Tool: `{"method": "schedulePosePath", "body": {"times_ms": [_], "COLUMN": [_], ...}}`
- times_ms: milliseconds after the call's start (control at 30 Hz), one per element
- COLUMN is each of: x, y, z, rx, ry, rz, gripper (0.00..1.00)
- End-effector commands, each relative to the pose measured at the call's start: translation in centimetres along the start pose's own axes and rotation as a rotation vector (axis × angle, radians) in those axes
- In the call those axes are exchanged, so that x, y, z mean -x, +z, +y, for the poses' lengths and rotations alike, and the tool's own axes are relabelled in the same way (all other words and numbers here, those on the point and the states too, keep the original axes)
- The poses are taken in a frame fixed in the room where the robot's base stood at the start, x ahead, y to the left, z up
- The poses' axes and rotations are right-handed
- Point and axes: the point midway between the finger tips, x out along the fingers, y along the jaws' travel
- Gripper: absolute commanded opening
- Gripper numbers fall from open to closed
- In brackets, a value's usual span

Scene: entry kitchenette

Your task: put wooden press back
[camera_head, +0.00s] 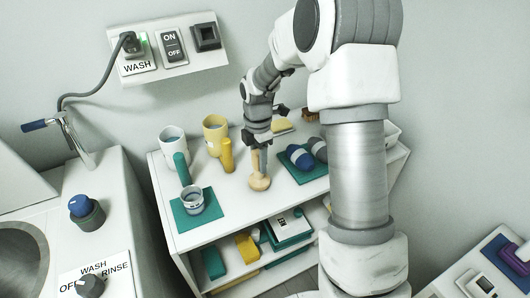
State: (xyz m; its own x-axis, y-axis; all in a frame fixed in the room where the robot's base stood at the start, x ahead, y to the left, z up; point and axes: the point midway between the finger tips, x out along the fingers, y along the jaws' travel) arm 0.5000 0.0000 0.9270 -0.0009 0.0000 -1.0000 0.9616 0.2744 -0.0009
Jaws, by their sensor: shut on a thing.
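The wooden press (259,183), pale wood with a round foot and a narrower stem, is upright at the white shelf unit's (231,226) top, near its front edge. My gripper (264,158) points down from above and is shut on the upper part of the press. The fingers hide the top of the press. I cannot tell whether its foot touches the surface.
Left of the press stand a yellow cylinder (227,156), yellow mug (214,130), white mug (173,143) and a metal cup (193,199) on a teal mat (213,208). Blue and grey rolls (299,156) lie close right on another teal mat. My arm covers the right side.

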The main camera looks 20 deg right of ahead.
Motion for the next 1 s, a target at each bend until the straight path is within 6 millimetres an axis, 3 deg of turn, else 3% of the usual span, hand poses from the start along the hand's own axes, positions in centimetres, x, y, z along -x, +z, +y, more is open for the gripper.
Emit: {"method": "schedulePosePath", "body": {"times_ms": [400, 433, 600, 1000], "x": [-0.62, -0.67, -0.63, -1.11], "y": [-0.01, -0.01, -0.01, -0.04], "z": [0.0, -0.02, -0.02, -0.01], "rx": [0.001, 0.001, 0.001, 0.002], "ry": [0.001, 0.001, 0.001, 0.001], "rz": [0.0, 0.0, 0.0, 0.0], "gripper": [0.0, 0.44, 0.72, 0.72]}}
